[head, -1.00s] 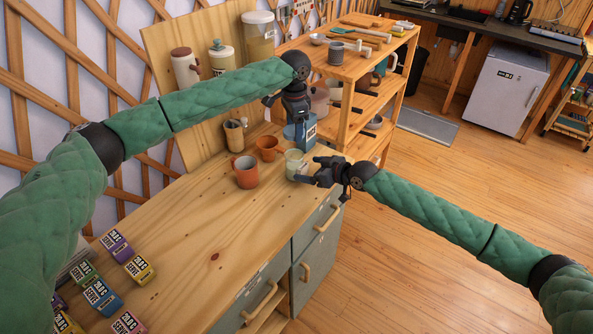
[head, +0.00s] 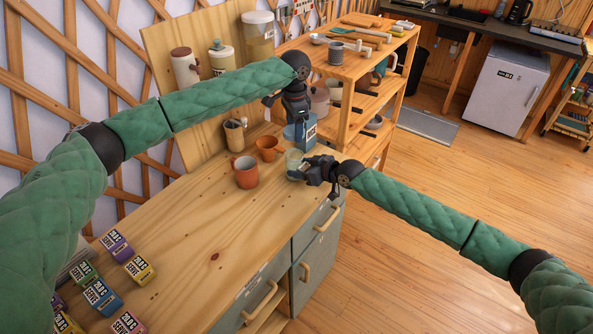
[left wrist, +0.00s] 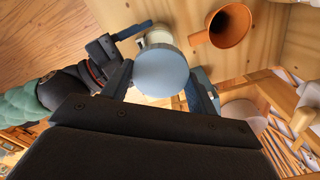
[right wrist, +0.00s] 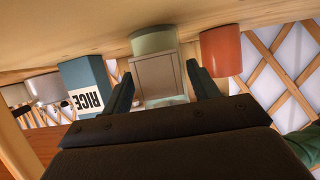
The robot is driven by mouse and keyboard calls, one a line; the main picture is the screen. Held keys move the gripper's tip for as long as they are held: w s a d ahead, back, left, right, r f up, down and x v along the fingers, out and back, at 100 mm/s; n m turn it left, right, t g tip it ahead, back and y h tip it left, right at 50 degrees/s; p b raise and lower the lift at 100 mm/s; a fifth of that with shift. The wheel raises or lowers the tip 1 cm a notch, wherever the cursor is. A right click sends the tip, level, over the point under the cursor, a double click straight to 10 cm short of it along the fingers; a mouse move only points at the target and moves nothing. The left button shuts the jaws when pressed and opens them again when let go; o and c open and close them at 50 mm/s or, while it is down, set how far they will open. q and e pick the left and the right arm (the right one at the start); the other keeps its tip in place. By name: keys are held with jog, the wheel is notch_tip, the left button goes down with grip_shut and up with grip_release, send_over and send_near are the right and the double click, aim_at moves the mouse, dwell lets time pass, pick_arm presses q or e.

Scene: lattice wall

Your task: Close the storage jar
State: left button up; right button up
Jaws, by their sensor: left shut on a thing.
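The storage jar (head: 293,160) is a small pale-green jar standing on the wooden counter near its right end. My left gripper (head: 297,120) points down above and behind it. In the left wrist view it is shut on a round pale blue-grey lid (left wrist: 162,72), which hides part of the jar (left wrist: 158,38) below. My right gripper (head: 310,168) is low at the jar's right side. In the right wrist view the jar (right wrist: 153,42) stands between its open fingers, with gaps on both sides.
A terracotta mug (head: 245,172) and an orange mug (head: 267,148) stand left of the jar. A blue RICE tin (right wrist: 85,85) stands near it. Wooden shelves (head: 345,75) rise behind. Several small boxes (head: 102,296) lie front left. The middle counter is clear.

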pick_arm(q)
send_over(294, 150)
jog(key=s, duration=0.3)
jog(key=shift+w+d+f, duration=0.1)
jog(key=shift+f, duration=1.15)
jog(key=shift+w+d+f, duration=0.1)
jog(key=shift+f, duration=1.1)
jog(key=shift+f, duration=0.9)
jog(key=shift+f, duration=0.5)
jog(key=shift+s+a+f, duration=0.15)
jog(key=shift+a+f, duration=0.05)
jog(key=shift+f, duration=0.35)
jog(key=shift+r, duration=0.1)
jog(key=shift+d+r, duration=0.1)
jog(key=shift+r, duration=0.2)
jog(key=shift+r, duration=0.6)
